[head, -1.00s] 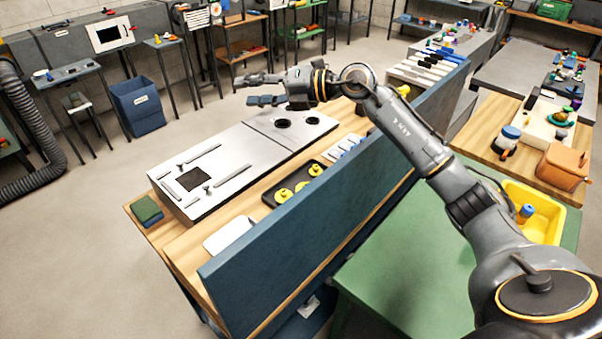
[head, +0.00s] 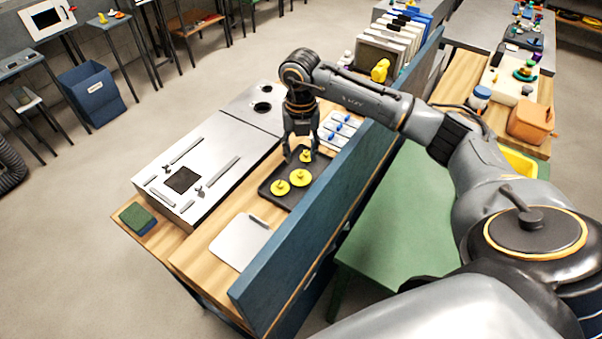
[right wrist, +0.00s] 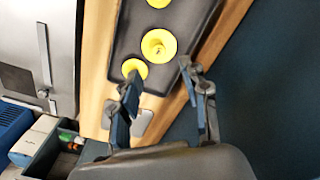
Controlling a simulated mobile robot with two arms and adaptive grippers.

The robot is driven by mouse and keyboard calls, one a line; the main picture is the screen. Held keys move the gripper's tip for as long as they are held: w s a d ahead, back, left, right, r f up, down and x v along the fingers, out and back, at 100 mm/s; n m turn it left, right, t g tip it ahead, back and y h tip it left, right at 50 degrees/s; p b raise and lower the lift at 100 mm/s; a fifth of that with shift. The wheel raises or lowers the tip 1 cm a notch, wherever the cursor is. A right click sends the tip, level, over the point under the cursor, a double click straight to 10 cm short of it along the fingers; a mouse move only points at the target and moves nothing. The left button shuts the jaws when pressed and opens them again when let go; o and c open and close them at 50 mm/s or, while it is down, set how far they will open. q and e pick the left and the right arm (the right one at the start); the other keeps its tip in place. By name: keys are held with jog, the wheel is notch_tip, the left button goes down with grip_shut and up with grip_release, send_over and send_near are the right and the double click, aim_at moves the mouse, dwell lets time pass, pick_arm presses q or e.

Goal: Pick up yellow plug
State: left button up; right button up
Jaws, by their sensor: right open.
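Three yellow plugs sit apart on a dark tray (head: 268,190) on the wooden bench: a far plug (head: 306,156), a middle plug (head: 300,178) and a near plug (head: 280,187). My right gripper (head: 302,156) points down, open and empty, over the far end of the tray, with its fingers around or just above the far plug; contact cannot be told. In the right wrist view the open fingers (right wrist: 160,70) reach toward the tray (right wrist: 195,25), where the plugs (right wrist: 159,47) show partly. One plug (right wrist: 135,69) is close to the left fingertip. My left gripper is not in view.
A blue upright panel (head: 300,255) runs along the bench's right side, close to the tray. A grey metal duct board (head: 205,165) lies left of the tray. Small blue-and-white items (head: 342,128) sit beyond it. A pale flat plate (head: 238,243) lies nearer.

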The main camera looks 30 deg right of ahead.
aim_at(300, 173)
jog(key=shift+w+f, duration=0.1)
jog(key=shift+f, duration=0.8)
jog(key=shift+f+p, duration=0.2)
jog(key=shift+p, duration=0.2)
notch_tip(300, 173, down, 4)
jog(key=p, duration=0.2)
jog(key=shift+d+f+p, duration=0.1)
jog(key=shift+f+p, duration=0.05)
jog(key=shift+p, duration=0.2)
jog(key=shift+w+f, duration=0.1)
jog(key=shift+f, duration=0.2)
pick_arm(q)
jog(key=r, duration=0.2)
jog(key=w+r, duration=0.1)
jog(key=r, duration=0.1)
pick_arm(e)
jog(key=c, duration=0.9)
